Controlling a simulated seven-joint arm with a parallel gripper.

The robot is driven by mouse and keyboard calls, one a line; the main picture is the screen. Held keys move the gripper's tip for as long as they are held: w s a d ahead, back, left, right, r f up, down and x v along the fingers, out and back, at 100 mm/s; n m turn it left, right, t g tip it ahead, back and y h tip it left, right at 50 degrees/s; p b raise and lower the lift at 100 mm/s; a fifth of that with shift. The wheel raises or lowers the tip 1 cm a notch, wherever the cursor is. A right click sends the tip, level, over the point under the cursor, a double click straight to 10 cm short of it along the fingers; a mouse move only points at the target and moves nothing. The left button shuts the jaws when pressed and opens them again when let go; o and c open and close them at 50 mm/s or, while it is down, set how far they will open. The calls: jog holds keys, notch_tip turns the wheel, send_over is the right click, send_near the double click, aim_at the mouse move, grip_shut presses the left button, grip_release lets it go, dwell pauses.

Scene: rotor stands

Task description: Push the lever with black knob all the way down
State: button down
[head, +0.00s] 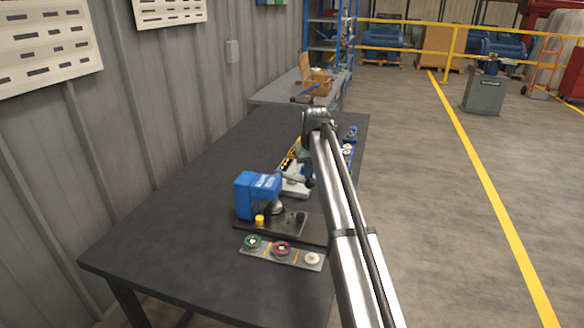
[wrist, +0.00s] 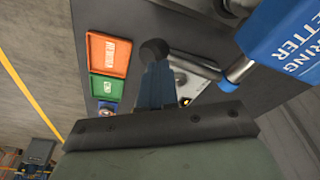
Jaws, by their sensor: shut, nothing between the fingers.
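The blue machine (head: 257,190) stands on a dark base plate on the table. Its lever is a thin rod reaching right in the head view, ending in a black knob (head: 310,182) beside my gripper (head: 305,166). In the wrist view the round black knob (wrist: 154,50) shows just past the tips of my shut gripper (wrist: 156,72). The grey rod runs right from it toward the blue machine (wrist: 285,40). Knob and fingertips overlap in this view; I cannot tell whether they touch. The fingers hold nothing.
A strip (head: 268,250) with green, red and white round parts lies in front of the machine. The left part of the dark table (head: 175,215) is clear.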

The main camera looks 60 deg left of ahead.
notch_tip(320, 180, up, 12)
jog(key=shift+f, duration=0.25)
dwell(1.1)
dwell(0.5)
